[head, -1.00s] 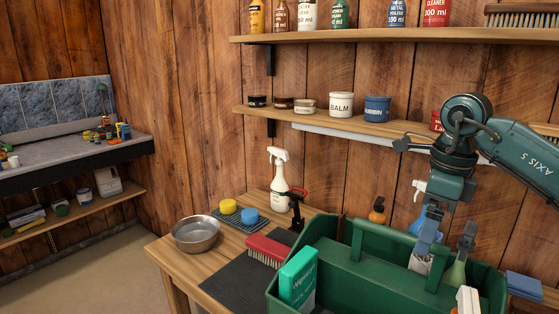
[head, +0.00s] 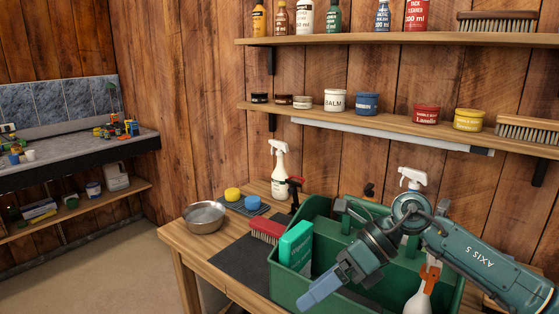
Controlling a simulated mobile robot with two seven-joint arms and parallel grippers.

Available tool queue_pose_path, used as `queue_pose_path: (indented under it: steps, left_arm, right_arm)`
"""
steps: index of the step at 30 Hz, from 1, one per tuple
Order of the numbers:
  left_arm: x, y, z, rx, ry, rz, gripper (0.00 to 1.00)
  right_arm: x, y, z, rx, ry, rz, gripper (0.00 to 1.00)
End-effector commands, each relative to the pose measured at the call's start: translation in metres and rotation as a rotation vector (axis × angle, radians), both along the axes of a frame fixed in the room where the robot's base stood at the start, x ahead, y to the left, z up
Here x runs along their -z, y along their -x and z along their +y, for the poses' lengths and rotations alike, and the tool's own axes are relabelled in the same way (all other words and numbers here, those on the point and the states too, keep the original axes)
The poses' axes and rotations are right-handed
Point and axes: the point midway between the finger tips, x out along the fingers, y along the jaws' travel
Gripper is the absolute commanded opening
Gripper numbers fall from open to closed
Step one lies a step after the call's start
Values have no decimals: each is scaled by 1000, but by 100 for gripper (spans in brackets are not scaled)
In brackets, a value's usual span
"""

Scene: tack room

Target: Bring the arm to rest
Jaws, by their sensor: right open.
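My right gripper (head: 322,288) reaches in from the right, its arm bent across the green caddy (head: 448,297). Its blue-grey fingers point down and left over the caddy's front part. They are open, with nothing seen between them. The arm hides much of the caddy's middle. A teal box (head: 295,247) stands in the caddy's left end, beside the gripper. A white spray bottle with an orange trigger (head: 421,288) shows at the caddy's right, partly behind the arm. My left gripper is not in view.
On the table stand a metal bowl (head: 204,217), a red brush (head: 267,230) on a dark mat (head: 238,262), two sponges and a white spray bottle (head: 279,173). Wall shelves above hold jars, bottles and brushes. The floor at left is clear.

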Motion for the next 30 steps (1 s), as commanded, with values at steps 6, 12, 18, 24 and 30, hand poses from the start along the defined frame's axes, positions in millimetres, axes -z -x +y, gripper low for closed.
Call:
queue_pose_path:
  steps: [6, 12, 18, 24, 30]
  left_arm:
    - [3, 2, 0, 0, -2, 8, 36]
    - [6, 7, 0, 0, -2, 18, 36]
    - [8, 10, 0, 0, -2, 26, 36]
    - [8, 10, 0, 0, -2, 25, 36]
    - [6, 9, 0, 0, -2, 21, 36]
  right_arm:
    - [-3, 32, 68, 177, -517, 357, 99]
    - [0, 22, 70, 523, -945, 796, 99]
    - [66, 5, 21, 1017, -1245, 1282, 99]
    - [188, 43, -41, 1607, -1369, 1761, 99]
    - [274, 118, -76, -1967, 1280, -1983, 99]
